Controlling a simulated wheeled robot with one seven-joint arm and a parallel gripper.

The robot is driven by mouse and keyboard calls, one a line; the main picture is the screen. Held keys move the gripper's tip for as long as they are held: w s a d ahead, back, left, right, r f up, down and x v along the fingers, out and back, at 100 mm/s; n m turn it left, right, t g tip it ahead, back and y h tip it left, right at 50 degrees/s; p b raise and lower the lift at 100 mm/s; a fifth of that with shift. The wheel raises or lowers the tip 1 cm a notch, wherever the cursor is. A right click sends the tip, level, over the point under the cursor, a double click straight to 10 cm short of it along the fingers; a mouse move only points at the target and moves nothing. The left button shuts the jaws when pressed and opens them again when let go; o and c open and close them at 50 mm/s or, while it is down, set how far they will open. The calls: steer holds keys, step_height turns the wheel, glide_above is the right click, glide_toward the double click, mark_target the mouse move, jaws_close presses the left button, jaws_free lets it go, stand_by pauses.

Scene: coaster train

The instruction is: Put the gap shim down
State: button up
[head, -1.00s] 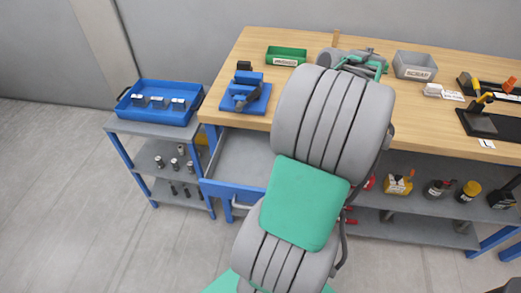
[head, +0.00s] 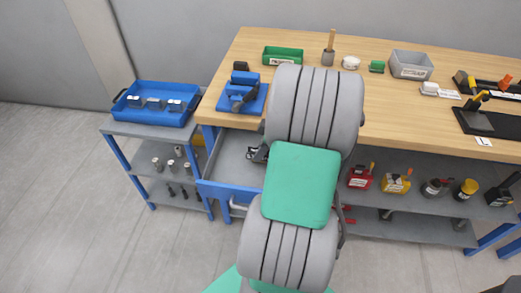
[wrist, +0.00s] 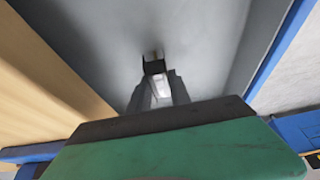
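My gripper (head: 260,154) hangs over the open drawer (head: 224,168), left of my arm. In the wrist view my gripper (wrist: 158,88) points down at the drawer's grey floor (wrist: 205,45). A small piece, light on the near side with a dark end, sits between the fingers; I take it to be the gap shim (wrist: 156,67). It fills the space between them, and the fingers look shut on it. The shim also shows small at the drawer in the head view (head: 250,153). Whether it touches the floor is unclear.
The wooden bench top (head: 420,118) lies right of the drawer. A blue fixture (head: 240,95), green bin (head: 283,55) and grey scrap bin (head: 410,64) stand on it. A blue tray (head: 155,103) is on the side cart. The visible drawer floor is mostly clear.

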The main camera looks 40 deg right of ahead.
steer(key=o, duration=0.4)
steer(key=v, duration=1.2)
steer(key=w+a+r+m+h, duration=0.1)
steer(key=w+a+m, duration=0.1)
steer(key=a, duration=0.7)
steer(key=w+a+m, duration=0.1)
steer(key=w+a, duration=0.2)
steer(key=a, duration=0.6)
steer(key=s+a+m, duration=0.1)
steer(key=s+a, duration=0.1)
steer(key=a, duration=0.1)
steer(key=s+a+f+m+h, duration=0.1)
steer(key=s+a+m, duration=0.1)
steer(key=a, duration=0.2)
steer(key=s+a+f+m+p, duration=0.1)
steer(key=s+a, duration=0.1)
steer(key=a, duration=0.2)
steer(key=shift+s+a+m+h, duration=0.2)
steer(key=shift+s+m+h, duration=0.1)
steer(key=shift+h, duration=0.1)
